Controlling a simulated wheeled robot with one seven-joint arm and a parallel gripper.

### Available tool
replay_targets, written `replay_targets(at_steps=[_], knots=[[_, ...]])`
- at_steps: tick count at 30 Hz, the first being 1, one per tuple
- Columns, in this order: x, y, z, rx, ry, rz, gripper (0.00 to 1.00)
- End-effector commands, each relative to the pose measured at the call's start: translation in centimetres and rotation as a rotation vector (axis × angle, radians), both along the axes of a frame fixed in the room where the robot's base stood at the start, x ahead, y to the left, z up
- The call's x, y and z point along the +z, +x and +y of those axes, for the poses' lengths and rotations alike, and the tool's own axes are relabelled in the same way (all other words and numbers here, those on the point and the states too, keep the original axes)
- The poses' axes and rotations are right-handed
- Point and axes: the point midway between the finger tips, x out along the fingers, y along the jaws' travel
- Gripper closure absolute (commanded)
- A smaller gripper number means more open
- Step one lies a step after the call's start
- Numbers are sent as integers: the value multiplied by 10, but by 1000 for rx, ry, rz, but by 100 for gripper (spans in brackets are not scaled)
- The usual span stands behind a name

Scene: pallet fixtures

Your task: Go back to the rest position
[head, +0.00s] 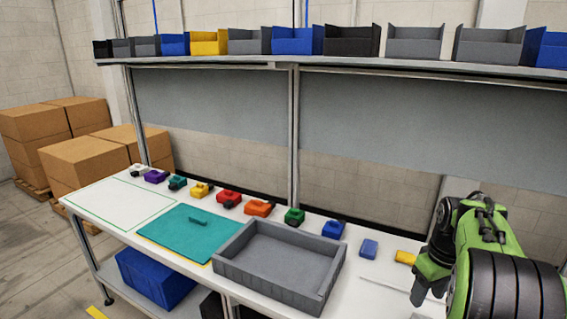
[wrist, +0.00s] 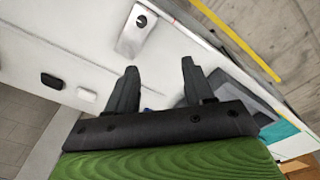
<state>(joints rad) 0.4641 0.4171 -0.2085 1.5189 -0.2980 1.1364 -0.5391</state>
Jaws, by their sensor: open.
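My green and black arm stands at the right edge in the head view, above the right end of the white workbench (head: 370,290). My gripper (wrist: 155,85) shows in the wrist view with its two dark fingers spread apart and nothing between them. In the head view its fingertips are hard to make out. A grey plate with a hole (wrist: 137,30) lies on a white surface beyond the fingers in the wrist view.
A grey tray (head: 225,268), a teal board (head: 165,238) and a row of coloured pieces, including a blue block (head: 369,248) and a yellow one (head: 405,257), lie on the bench. A shelf of bins (head: 415,65) runs above. Cardboard boxes (head: 85,160) stand left.

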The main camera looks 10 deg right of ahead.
Motion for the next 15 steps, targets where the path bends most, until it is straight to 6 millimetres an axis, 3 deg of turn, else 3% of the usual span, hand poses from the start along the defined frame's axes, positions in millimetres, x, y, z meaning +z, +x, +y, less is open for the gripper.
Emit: replay_targets(at_steps=[1, 3, 7, 12, 15], knots=[[24, -7, 31, -5, -1, -49, 48], [47, -24, 72, -32, 4, -107, 48], [74, -70, 138, -73, 18, -207, 48], [74, -145, 197, -114, 36, -328, 48], [63, -179, 213, -135, 44, -381, 48]])
